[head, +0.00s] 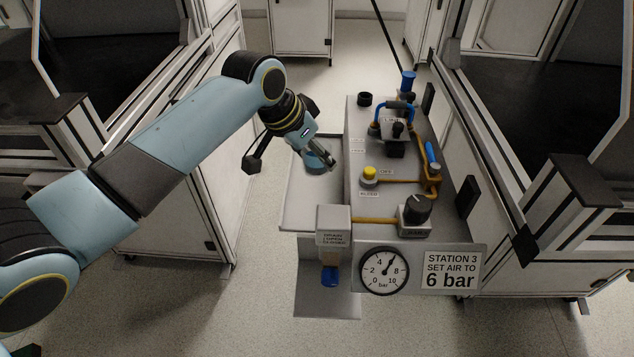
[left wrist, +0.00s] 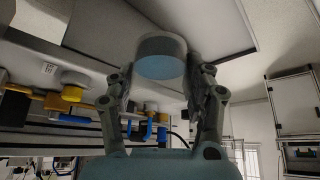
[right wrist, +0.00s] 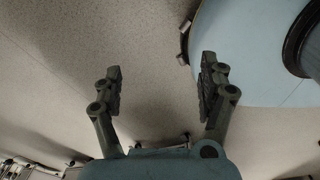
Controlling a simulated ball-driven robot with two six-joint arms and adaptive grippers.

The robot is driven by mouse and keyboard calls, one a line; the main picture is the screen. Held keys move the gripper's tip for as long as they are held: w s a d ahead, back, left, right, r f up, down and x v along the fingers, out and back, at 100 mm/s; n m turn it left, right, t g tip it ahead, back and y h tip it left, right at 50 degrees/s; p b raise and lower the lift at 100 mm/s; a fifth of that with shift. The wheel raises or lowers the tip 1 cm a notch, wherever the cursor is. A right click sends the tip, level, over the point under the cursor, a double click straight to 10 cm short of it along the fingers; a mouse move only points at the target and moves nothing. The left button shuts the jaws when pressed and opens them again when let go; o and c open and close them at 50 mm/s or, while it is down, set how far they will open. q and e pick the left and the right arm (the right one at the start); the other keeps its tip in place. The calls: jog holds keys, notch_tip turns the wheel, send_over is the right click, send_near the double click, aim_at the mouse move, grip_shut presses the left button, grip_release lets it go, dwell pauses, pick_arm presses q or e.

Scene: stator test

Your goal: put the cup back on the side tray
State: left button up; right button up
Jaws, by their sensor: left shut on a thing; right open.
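My left gripper (head: 322,158) is over the grey side tray (head: 298,205) on the left of the station. It is shut on the cup (head: 316,164), a short round piece with a blue part. In the left wrist view the cup (left wrist: 161,57) sits between the two fingers, grey on its side and blue on the face toward the camera. The tray surface (left wrist: 110,20) shows close behind the cup; I cannot tell whether they touch. My right gripper (right wrist: 160,92) shows only in the right wrist view, open and empty above the speckled floor.
The station's raised panel (head: 362,215) stands right beside the tray, with a yellow button (head: 369,172), a black knob (head: 416,208), a blue-handled valve (head: 392,110) and orange pipes. A gauge (head: 384,270) is on its front. White-framed benches flank both sides.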

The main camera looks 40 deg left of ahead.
pick_arm(q)
jog(key=f, duration=0.2)
jog(key=f+b, duration=0.1)
jog(key=f, duration=0.3)
jog(key=shift+w+a+f+b, duration=0.1)
jog(key=shift+a+f+b, duration=0.2)
jog(key=shift+f, duration=0.65)
notch_tip(320, 180, down, 2)
jog(key=shift+f+b, duration=0.25)
jog(key=shift+b, duration=0.35)
jog(key=shift+f, duration=0.3)
jog(key=shift+r, duration=0.1)
jog(key=o, duration=1)
pick_arm(e)
jog(key=f, duration=0.2)
jog(key=s+f, duration=0.1)
jog(key=shift+d+f, duration=0.1)
jog(key=shift+d, duration=0.15)
